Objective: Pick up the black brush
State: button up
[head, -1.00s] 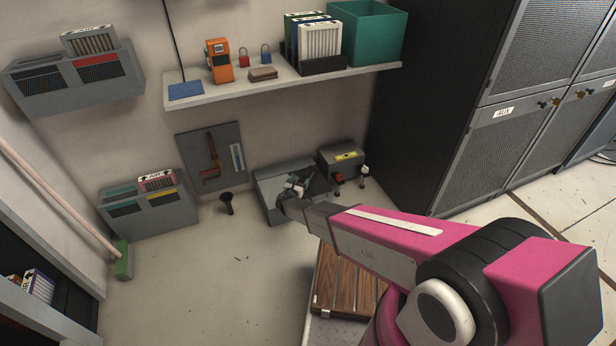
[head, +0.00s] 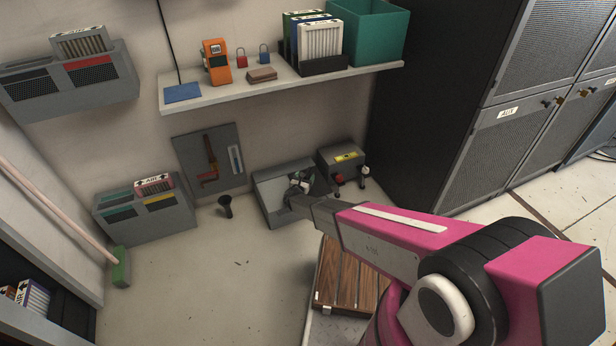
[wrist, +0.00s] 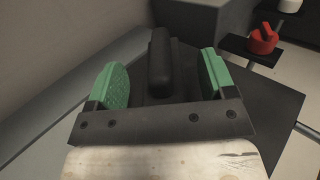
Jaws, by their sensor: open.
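A black elongated piece with a rounded top, which looks like the black brush (wrist: 160,62), shows in the wrist view between the two green finger pads. My gripper (wrist: 160,84) is open, with a pad on each side of it and a gap on both sides. I cannot tell how deep between the pads it stands. The brush is hidden there by my gripper and arm.
A grey case (head: 341,161) with a yellow label stands right of the box, with small red and white-topped items beside it. A black flared object (head: 225,207) stands on the floor to the left. A shelf (head: 230,94) juts out above.

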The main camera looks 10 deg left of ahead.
jog(key=c, duration=1.1)
